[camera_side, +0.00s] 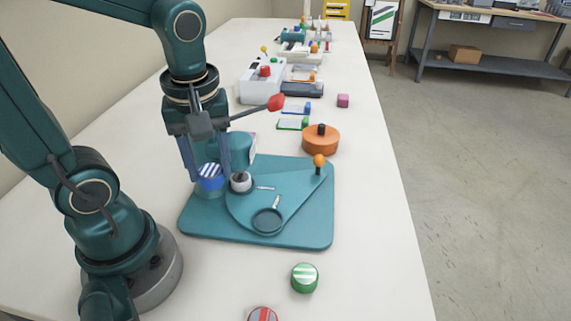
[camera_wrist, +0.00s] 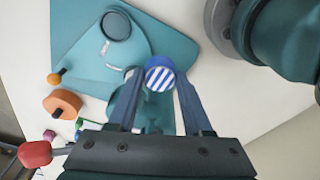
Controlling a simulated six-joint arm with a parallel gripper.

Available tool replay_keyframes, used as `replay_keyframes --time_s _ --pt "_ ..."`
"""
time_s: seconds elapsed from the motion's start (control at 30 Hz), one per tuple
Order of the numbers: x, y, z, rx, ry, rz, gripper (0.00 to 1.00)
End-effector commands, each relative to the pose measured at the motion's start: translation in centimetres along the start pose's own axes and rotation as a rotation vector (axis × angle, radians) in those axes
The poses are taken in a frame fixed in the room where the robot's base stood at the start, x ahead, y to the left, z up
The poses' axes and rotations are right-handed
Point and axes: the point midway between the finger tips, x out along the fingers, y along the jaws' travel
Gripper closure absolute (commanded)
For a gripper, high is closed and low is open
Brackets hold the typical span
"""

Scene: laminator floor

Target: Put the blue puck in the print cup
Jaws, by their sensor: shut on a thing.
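The blue puck (camera_side: 210,178), with white stripes on its top, is between the fingers of my gripper (camera_side: 208,172). In the wrist view the puck (camera_wrist: 160,75) sits between the fingertips of my gripper (camera_wrist: 157,77), which is shut on it. A dark round ring, which looks like the print cup (camera_side: 267,220), is on the teal swing plate; it also shows in the wrist view (camera_wrist: 117,26) and looks empty. The puck is left of and behind the cup in the side view, over the teal base. Its height above the base is hard to tell.
The teal press column (camera_side: 243,147) and a red-tipped lever (camera_side: 276,102) stand close to my gripper. An orange-knobbed post (camera_side: 319,161) rises at the plate's right. A green puck (camera_side: 305,278) and a red puck (camera_side: 262,314) lie in front. An orange cylinder (camera_side: 320,140) stands behind.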

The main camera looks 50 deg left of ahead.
Motion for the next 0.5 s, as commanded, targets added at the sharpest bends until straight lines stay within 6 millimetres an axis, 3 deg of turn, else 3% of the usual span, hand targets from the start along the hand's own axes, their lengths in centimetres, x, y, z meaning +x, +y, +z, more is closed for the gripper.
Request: replay_keyframes --time_s 0.17,0.33,0.5 --pt "-1.2 2.3 -0.8 0.160 0.014 0.039 1.00" --pt "-2.0 6.3 0.5 0.408 0.013 0.071 1.00" --pt "-1.8 8.1 2.1 0.519 0.003 0.072 1.00"
